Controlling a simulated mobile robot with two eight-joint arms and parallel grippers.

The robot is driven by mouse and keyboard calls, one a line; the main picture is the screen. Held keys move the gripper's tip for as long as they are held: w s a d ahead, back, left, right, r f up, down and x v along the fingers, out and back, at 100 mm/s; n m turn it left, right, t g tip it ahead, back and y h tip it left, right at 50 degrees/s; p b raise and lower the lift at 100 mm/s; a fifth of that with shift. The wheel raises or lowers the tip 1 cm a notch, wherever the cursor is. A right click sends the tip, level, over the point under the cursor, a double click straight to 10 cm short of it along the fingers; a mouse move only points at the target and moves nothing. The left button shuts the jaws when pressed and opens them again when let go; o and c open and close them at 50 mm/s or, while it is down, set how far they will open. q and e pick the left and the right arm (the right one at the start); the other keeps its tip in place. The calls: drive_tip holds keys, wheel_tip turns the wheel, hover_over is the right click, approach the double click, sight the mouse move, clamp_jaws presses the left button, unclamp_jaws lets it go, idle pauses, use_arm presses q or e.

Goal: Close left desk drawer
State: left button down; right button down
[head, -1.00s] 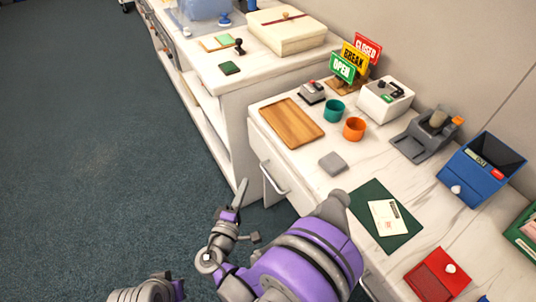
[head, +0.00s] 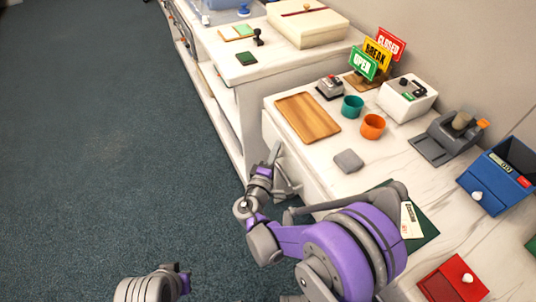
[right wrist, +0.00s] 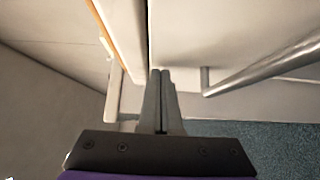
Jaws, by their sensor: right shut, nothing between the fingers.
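The left desk drawer's white front (head: 270,131) is in the desk's near side, below the wooden tray, and my right arm partly hides it. Its grey bar handle (head: 288,182) shows beside my wrist; in the right wrist view the handle (right wrist: 262,66) is to the right of the fingers. My right gripper (head: 275,152) is shut and empty, its tips at or very near the drawer front. In the right wrist view the fingertips (right wrist: 160,73) line up with a narrow dark gap beside the drawer front (right wrist: 215,30). How far the drawer stands out is hard to tell. My left gripper is out of view.
The desktop holds a wooden tray (head: 307,118), teal cup (head: 352,107), orange cup (head: 373,126), grey block (head: 348,161) and a red box (head: 452,281). A white shelf unit (head: 240,120) adjoins the desk's far end. Open carpet (head: 110,150) lies to the left.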

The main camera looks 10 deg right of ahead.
sight(288, 150)
idle(0.3)
drive_tip(key=d, duration=0.1)
drive_tip(key=w+d, duration=0.1)
drive_tip(key=d, duration=0.2)
drive_tip(key=shift+w+d, duration=0.25)
drive_tip(key=shift+w, duration=0.05)
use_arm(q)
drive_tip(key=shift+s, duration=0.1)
use_arm(e)
drive_tip(key=shift+r, duration=0.1)
drive_tip(key=shift+d, duration=0.1)
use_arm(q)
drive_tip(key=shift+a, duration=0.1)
